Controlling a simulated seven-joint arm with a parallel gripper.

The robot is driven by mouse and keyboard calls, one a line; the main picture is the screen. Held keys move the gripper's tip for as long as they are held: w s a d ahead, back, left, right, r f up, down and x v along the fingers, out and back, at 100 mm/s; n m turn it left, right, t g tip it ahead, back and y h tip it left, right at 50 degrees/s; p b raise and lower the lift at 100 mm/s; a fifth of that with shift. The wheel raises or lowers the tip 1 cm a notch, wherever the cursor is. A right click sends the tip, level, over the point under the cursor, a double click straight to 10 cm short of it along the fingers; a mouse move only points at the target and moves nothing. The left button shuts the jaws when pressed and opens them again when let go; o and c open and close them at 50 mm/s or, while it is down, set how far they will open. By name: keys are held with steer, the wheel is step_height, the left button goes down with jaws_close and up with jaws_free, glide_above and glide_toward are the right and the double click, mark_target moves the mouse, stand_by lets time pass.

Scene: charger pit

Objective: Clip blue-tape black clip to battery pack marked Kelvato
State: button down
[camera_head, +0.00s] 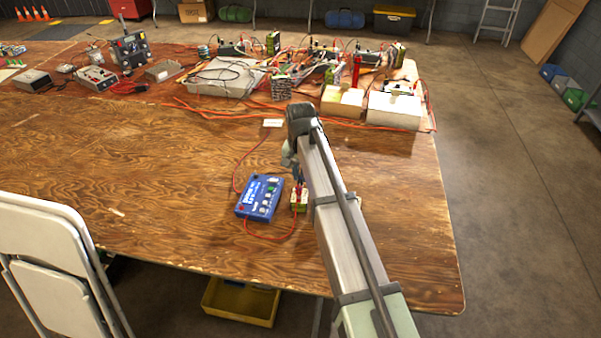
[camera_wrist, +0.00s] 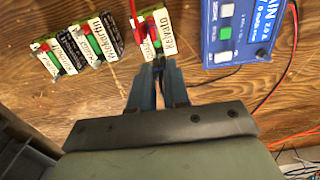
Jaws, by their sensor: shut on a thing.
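The battery pack marked Kelvato (camera_wrist: 168,35) lies on the wooden table, white and green, at the upper middle of the wrist view. It shows in the head view as a small green and white block (camera_head: 299,204) beside the charger. A red clip (camera_wrist: 141,52) sits at its left end. My gripper (camera_wrist: 159,76) is shut on a small dark clip (camera_wrist: 158,64) at the pack's near edge. I cannot tell whether the clip bites a terminal, and its blue tape is not clear. In the head view my arm partly hides the gripper (camera_head: 297,172).
A blue charger (camera_head: 262,196) stands left of the pack in the head view, with red wires looping across the table. Other packs (camera_wrist: 94,40) lie left in the wrist view.

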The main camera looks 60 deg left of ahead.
mark_target(300, 176)
steer(key=c, duration=1)
jaws_free()
steer(key=shift+o, duration=0.9)
steer(key=shift+r, duration=0.2)
steer(key=shift+r, duration=3.55)
